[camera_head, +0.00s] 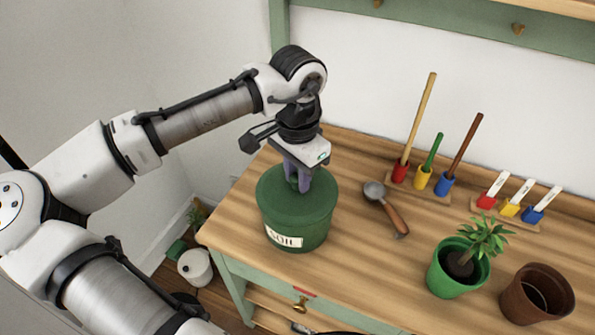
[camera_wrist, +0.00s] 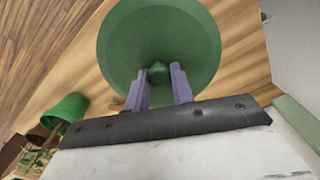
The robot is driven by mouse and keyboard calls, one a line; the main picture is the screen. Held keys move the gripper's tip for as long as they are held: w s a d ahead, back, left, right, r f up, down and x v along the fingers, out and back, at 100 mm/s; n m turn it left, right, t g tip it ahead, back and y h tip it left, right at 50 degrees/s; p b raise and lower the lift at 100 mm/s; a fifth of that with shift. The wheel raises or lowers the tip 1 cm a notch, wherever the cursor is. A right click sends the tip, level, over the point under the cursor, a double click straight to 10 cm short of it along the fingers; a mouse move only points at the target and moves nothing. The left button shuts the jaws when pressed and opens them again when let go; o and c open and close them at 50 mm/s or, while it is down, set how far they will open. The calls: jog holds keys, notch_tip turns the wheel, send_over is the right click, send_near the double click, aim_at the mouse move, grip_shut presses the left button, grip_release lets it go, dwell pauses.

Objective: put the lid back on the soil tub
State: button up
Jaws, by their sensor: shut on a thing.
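The green soil tub (camera_head: 312,228) stands on the left part of the wooden bench, with a white SOIL label on its front. The round green lid (camera_head: 273,190) covers the tub's top, and it looks level. I cannot tell whether it is fully seated on the rim. My gripper (camera_head: 299,187) points down at the lid's middle with its purple fingers shut on the lid's knob. In the wrist view the lid (camera_wrist: 160,33) fills the top middle, and its knob (camera_wrist: 158,69) sits between the fingertips of my gripper (camera_wrist: 159,80).
A scoop (camera_head: 388,210) with a wooden handle lies right of the tub. A potted plant (camera_head: 455,275) and an empty brown pot (camera_head: 537,295) stand at the front right. Racks with coloured tool holders (camera_head: 422,180) and small tags (camera_head: 510,208) stand along the back.

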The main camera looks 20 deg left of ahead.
dwell(0.4)
jog(key=o, duration=1.5)
jog(key=shift+o, duration=0.2)
jog(key=shift+r+p, duration=3.5)
jog(key=shift+r, duration=0.05)
jog(key=shift+c, duration=0.3)
grip_shut()
jog(key=shift+f, duration=0.15)
